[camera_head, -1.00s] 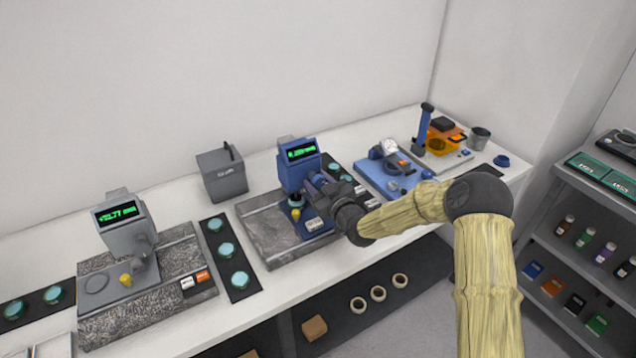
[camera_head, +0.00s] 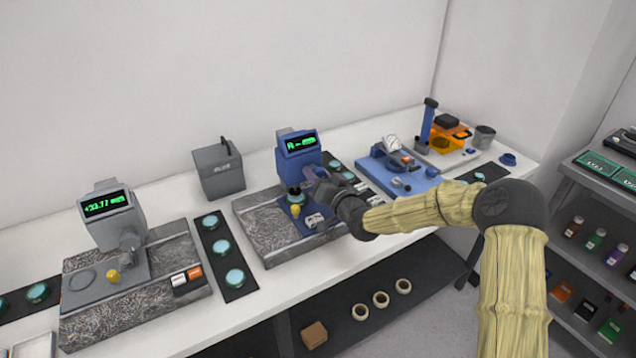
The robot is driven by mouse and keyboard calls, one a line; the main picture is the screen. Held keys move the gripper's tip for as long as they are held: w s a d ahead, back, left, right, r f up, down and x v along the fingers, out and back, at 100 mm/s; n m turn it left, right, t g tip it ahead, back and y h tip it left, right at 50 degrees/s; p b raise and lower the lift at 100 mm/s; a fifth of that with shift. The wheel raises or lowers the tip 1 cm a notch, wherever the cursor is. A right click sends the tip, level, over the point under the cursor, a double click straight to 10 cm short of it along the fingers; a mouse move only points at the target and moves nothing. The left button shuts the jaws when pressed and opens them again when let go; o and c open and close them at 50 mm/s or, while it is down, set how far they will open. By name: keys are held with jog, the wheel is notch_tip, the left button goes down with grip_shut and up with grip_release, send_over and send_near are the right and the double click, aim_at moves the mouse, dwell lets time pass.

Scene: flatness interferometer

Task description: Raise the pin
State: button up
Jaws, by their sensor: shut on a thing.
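A blue instrument (camera_head: 297,150) with a green-lit display stands on a grey granite slab in the middle of the bench. My gripper (camera_head: 309,184) is at its front, just below the display head, and is shut on a small part there. The gripper covers that part, so I cannot make out the pin itself. A dark round piece with a teal top (camera_head: 294,191) sits just left of the fingers. A small yellow knob (camera_head: 296,210) stands on the blue base below them, beside white and dark buttons (camera_head: 315,220).
A similar grey instrument (camera_head: 115,215) stands at the left, with a black strip of teal discs (camera_head: 223,252) between the two. A grey box (camera_head: 218,172) is behind. A blue fixture (camera_head: 396,170) and an orange-and-blue device (camera_head: 440,138) are at the right. Shelves (camera_head: 590,240) stand far right.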

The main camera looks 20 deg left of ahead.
jog(key=m+b, duration=0.3)
jog(key=m, duration=0.3)
jog(key=shift+f+m, duration=0.15)
jog(key=shift+m, duration=0.15)
jog(key=m+b, duration=0.2)
jog(key=m, duration=0.4)
dwell(0.3)
jog(key=o, duration=1)
jog(key=shift+r, duration=0.2)
jog(key=shift+s, duration=0.1)
jog(key=b+v, duration=0.2)
jog(key=v, duration=1.5)
jog(key=shift+s+d, duration=0.1)
jog(key=shift+s, duration=0.05)
